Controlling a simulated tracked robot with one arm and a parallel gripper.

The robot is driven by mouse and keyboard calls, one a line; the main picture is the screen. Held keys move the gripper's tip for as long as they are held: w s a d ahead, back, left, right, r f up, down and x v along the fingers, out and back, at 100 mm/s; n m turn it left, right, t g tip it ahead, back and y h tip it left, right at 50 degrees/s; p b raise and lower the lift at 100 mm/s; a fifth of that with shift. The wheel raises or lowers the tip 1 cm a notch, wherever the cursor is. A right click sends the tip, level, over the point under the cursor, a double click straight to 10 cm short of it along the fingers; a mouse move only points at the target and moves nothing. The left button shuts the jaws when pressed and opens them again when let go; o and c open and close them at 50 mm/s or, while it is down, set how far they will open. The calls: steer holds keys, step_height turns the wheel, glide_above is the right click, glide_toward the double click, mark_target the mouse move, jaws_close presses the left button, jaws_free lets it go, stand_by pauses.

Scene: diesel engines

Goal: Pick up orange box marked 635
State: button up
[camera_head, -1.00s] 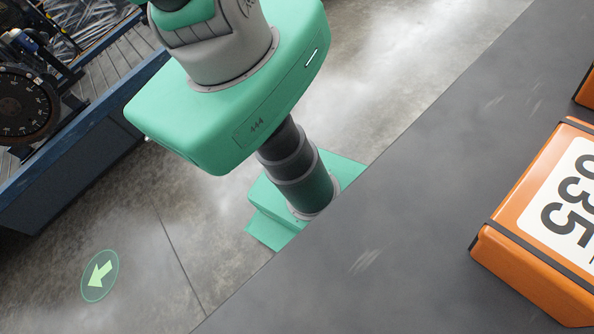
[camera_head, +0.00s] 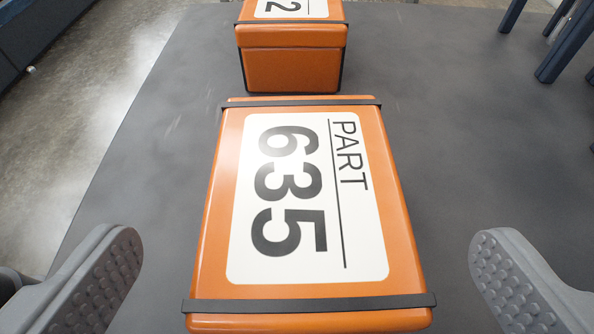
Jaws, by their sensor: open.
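The orange box marked PART 635 (camera_head: 402,255) lies on the dark grey table (camera_head: 480,150) in the middle of the view. It has a white label on top and dark straps near its far and near ends. My gripper (camera_head: 305,280) is open, with one grey studded finger left of the box's near end and the other right of it. Neither finger touches the box in this view. The finger heights relative to the box are hard to tell.
A second orange box (camera_head: 292,70) stands just behind the first, its label partly cut off with a 2 showing. Dark blue posts (camera_head: 555,50) rise at the far right. Bare concrete floor (camera_head: 90,110) lies beyond the table's left edge. The table is clear on both sides of the box.

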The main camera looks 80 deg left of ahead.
mark_target(299, 220)
steer(key=shift+b+x, duration=0.45)
steer(key=shift+x, duration=2.65)
steer(key=shift+s, duration=0.15)
steer(key=c, duration=1.5)
steer(key=shift+o, duration=0.2)
